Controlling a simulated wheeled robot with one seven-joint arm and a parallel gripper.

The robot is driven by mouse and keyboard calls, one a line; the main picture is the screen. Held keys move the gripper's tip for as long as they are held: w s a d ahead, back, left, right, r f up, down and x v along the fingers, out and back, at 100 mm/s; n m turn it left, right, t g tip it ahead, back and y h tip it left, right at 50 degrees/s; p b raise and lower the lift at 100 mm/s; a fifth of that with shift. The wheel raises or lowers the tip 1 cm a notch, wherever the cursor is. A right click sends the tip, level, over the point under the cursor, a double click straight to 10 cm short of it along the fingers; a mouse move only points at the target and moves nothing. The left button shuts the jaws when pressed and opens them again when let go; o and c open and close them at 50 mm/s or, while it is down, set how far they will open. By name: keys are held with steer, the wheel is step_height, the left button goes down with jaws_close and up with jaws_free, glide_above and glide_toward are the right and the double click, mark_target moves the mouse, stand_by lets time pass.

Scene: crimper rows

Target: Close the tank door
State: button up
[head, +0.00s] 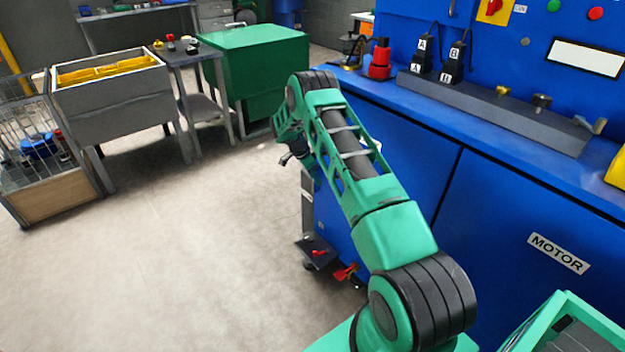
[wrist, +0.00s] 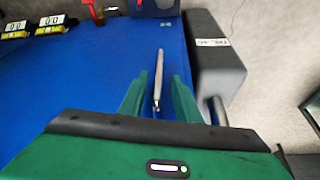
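A blue panel (wrist: 100,85), which I take to be the tank door, fills much of the wrist view. A slim metal bar handle (wrist: 159,75) stands out along it. My gripper (wrist: 160,82) is open, with one finger on each side of the bar and gaps visible; I cannot tell how far it is from the bar in depth. In the head view my gripper (head: 288,150) is small and partly hidden by my arm, left of the blue cabinet (head: 400,150). The door's angle cannot be told.
A grey block (wrist: 215,75) with a small unreadable label stands right of the panel. The cabinet front reading MOTOR (head: 558,252) is on the right. Red-handled parts (head: 345,272) sit low by the cabinet.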

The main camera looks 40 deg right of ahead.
steer(key=v, duration=1)
steer(key=shift+a+r, duration=0.2)
steer(key=shift+r, duration=0.1)
steer(key=shift+w, duration=0.15)
steer(key=s+a+r+n+y, duration=0.15)
steer(key=s+r+n, duration=0.45)
steer(key=s+r, duration=1.8)
steer(key=s+a+r+n+y, duration=0.1)
steer(key=s+a+n, duration=0.2)
steer(key=s, duration=1.2)
steer(key=s+a+r+n+y, duration=0.2)
steer(key=s+a+n, duration=0.2)
steer(key=s+a, duration=0.5)
steer(key=s, duration=0.6)
steer(key=shift+a+t, duration=0.25)
steer(key=shift+t, duration=0.05)
